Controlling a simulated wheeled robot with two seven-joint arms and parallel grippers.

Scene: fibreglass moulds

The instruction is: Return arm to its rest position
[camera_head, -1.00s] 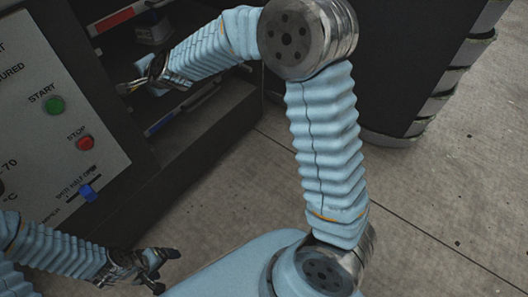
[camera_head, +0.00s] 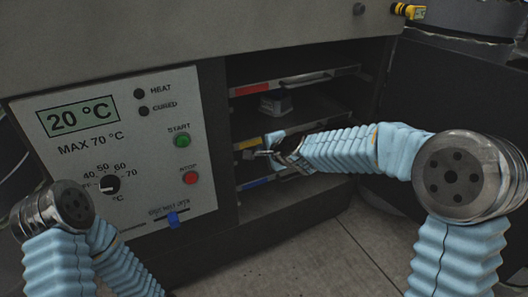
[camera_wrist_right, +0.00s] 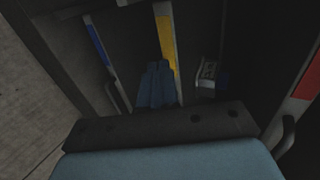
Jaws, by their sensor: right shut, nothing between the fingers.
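My right arm reaches into the open oven cabinet in the head view. My right gripper (camera_head: 268,153) is shut and empty, in front of the yellow-marked shelf (camera_head: 246,144). In the right wrist view its closed fingers (camera_wrist_right: 157,84) point at the shelves, beside the yellow strip (camera_wrist_right: 166,45). My left arm shows at the lower left of the head view; its gripper is out of frame.
A red-marked shelf (camera_head: 252,88) with a handle is above, a blue-marked shelf (camera_head: 256,183) below. A small grey box (camera_head: 275,104) stands inside the cabinet. The control panel (camera_head: 80,150) is left, reading 20 °C. The open door (camera_head: 455,95) stands right. Floor (camera_head: 320,240) is clear.

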